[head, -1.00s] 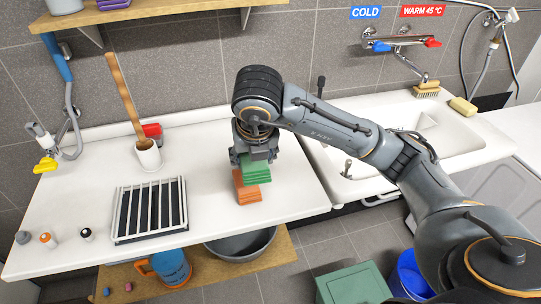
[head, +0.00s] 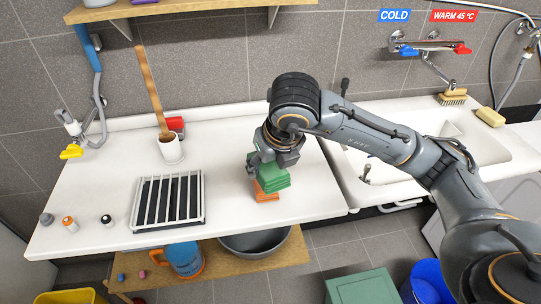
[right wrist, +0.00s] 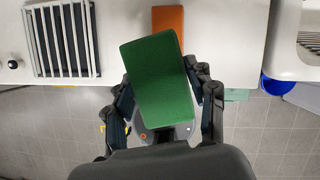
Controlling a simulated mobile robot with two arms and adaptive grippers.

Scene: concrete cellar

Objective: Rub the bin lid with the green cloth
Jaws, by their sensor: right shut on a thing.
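The green cloth (head: 274,178) is a folded, layered pad. My right gripper (head: 268,165) is shut on it above the counter's front part; in the right wrist view the cloth (right wrist: 160,80) spans the space between the fingers (right wrist: 165,100). It partly hides an orange cloth (head: 266,194) lying on the counter; the gap between the two is hard to judge. A green box with a flat top, apparently the bin with its lid (head: 362,288), stands on the floor below the counter, cut off by the lower edge of the head view. My left gripper is out of view.
A barred rack (head: 168,200) and several small bottles (head: 71,224) are on the counter (head: 230,205), left of my arm. The sink (head: 440,145) is to the right.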

